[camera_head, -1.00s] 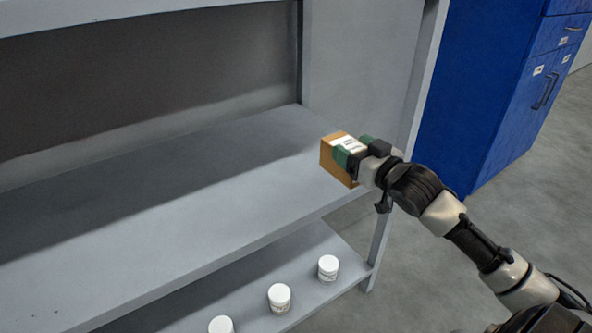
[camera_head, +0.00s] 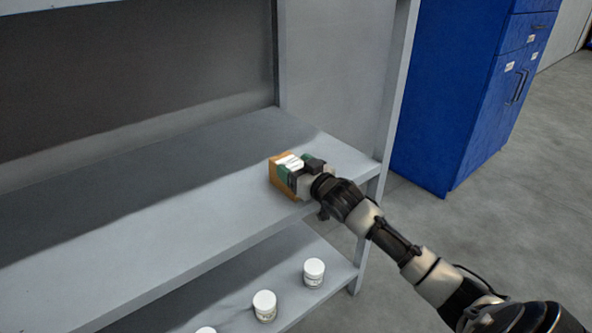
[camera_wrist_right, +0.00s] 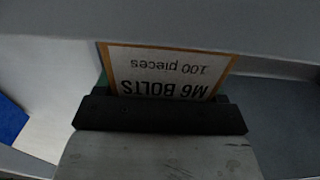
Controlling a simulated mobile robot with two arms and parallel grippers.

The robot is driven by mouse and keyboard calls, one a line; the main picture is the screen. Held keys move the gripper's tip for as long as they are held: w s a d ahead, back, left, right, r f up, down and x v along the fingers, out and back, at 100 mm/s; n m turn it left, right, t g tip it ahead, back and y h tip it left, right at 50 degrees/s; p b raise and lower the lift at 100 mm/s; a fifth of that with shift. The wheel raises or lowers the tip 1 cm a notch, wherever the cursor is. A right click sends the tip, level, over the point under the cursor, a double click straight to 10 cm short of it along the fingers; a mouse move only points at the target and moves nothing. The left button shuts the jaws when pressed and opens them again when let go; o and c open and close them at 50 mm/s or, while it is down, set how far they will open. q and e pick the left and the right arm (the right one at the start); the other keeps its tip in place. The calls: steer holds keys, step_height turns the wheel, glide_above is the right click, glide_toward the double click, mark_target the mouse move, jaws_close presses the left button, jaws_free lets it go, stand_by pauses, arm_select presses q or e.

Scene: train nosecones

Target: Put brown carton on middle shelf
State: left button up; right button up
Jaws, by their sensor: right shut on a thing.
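The brown carton (camera_head: 281,178) is in the jaws of my right gripper (camera_head: 298,170), over the right part of the middle shelf (camera_head: 180,215). The carton looks upright and low over the shelf; I cannot tell whether its base touches the board. In the right wrist view the carton (camera_wrist_right: 165,70) shows a white label reading "M6 BOLTS 100 pieces", and the dark gripper (camera_wrist_right: 160,112) is against it. My left gripper is in no view.
Several white tubs (camera_head: 314,272) stand on the lower shelf (camera_head: 285,255). A shelf post (camera_head: 396,90) stands right of the carton. A blue cabinet (camera_head: 455,100) is behind on the right. The middle shelf is bare left of the carton.

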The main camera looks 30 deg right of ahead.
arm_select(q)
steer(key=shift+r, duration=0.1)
arm_select(e)
steer(key=shift+r, duration=0.1)
steer(key=o, duration=1.3)
steer(key=shift+s, duration=0.3)
steer(key=s+p, duration=0.2)
steer(key=s, duration=0.9)
steer(key=s+a+f+g+h, duration=0.1)
steer(key=s+a+f+g, duration=0.15)
steer(key=f, duration=0.45)
steer(key=s+a+f+g, duration=0.2)
steer(key=s+f+g, duration=0.15)
steer(key=f, duration=0.35)
steer(key=s+a+f+g+h, duration=0.1)
steer(key=s+a+f+g, duration=0.2)
steer(key=f, duration=0.5)
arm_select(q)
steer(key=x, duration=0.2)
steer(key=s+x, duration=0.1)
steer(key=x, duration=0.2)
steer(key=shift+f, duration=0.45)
arm_select(e)
steer(key=s+a+f+n+g+y, duration=0.1)
steer(key=s+a+f+g, duration=0.5)
steer(key=s, duration=0.7)
steer(key=a+f, duration=0.2)
steer(key=a, duration=0.2)
steer(key=shift+s+a+f, duration=0.15)
steer(key=shift+s, duration=0.25)
